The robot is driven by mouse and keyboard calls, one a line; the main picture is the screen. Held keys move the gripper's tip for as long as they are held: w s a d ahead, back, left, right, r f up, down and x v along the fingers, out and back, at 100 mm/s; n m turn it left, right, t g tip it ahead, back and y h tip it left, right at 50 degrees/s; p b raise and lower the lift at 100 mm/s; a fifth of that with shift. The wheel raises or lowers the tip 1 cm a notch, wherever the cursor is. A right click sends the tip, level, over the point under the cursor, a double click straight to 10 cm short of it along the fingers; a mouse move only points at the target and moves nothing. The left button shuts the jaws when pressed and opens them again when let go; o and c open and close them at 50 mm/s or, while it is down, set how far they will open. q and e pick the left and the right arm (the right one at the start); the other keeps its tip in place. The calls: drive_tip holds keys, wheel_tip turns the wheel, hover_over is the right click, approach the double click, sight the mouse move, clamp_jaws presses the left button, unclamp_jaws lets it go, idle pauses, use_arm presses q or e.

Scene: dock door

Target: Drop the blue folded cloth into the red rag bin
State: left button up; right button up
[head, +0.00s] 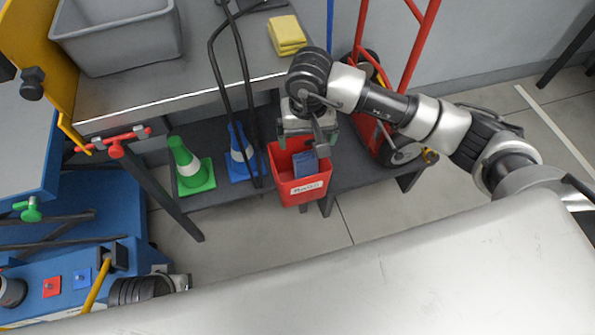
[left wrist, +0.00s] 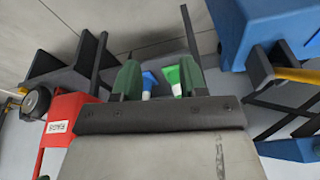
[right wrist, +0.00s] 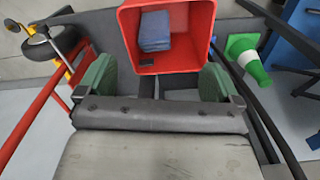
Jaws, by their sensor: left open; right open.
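The red rag bin (head: 313,188) has a white label on its front and stands at the edge of the grey lower shelf. The blue folded cloth (head: 304,165) is inside the bin; the right wrist view shows the cloth (right wrist: 155,30) within the red walls of the bin (right wrist: 204,40). My right gripper (head: 308,135) is just above and behind the bin's opening, its fingers apart and empty. My left gripper (left wrist: 158,72) is open and empty, well away from the bin; the left wrist view shows the bin (left wrist: 70,106) at the left.
A green cone (head: 188,165) and a blue cone (head: 240,153) stand on the lower shelf left of the bin. A yellow folded cloth (head: 287,36) and a grey tub (head: 120,40) are on the metal bench above. A red hand truck (head: 405,50) stands right of the bench.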

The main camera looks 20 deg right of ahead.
use_arm(q)
drive_tip(key=x, duration=0.3)
drive_tip(key=shift+s+f+p, duration=0.25)
drive_tip(key=shift+f+p, duration=0.15)
use_arm(e)
wheel_tip(320, 180, up, 8)
